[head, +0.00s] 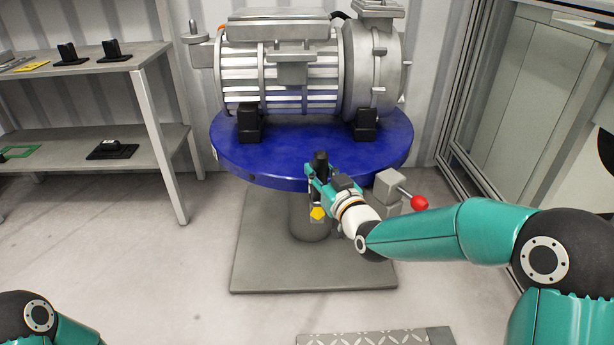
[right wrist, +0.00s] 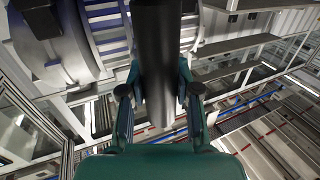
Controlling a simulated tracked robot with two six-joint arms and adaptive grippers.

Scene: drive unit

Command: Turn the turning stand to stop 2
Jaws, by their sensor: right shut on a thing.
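The turning stand has a round blue top (head: 280,172) on a grey column and a square base plate (head: 265,270). A large grey drive unit (head: 290,75) sits on it on black feet. My right gripper (head: 319,172) is at the front edge of the blue top, shut on an upright black handle (head: 320,158). In the right wrist view the handle (right wrist: 157,60) stands between the two fingers (right wrist: 158,98). A yellow knob (head: 318,213) shows below the gripper. No stop number is readable. My left gripper is out of view.
A lever with a red ball (head: 420,203) on a grey block (head: 388,188) stands right of the gripper, close to my right forearm. A shelf (head: 150,52) with black parts stands at the left. A framed panel is at the right. The floor at front left is clear.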

